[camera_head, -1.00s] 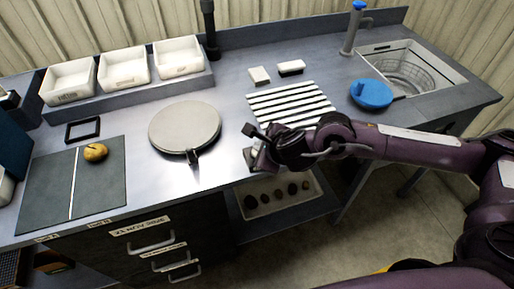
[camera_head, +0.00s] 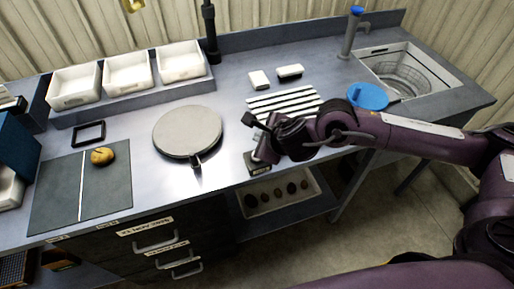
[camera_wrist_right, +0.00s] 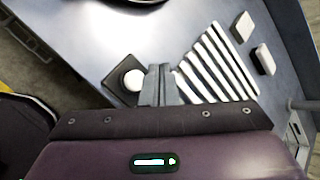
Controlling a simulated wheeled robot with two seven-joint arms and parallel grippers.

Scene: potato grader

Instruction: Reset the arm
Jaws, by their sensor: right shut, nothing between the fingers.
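My right arm reaches in from the right of the head view. Its gripper (camera_head: 254,160) hangs over the front part of the counter, between the round grey plate and the striped rack. In the right wrist view the two fingers (camera_wrist_right: 160,84) are together with nothing between them. Next to the fingertips there is a dark square block with a round white top (camera_wrist_right: 133,80); I cannot tell whether they touch it. My left gripper is not in view.
A round grey plate (camera_head: 187,131) lies mid-counter. A potato (camera_head: 103,156) lies on a dark mat (camera_head: 52,196) at left. White bins (camera_head: 128,72) stand at the back.

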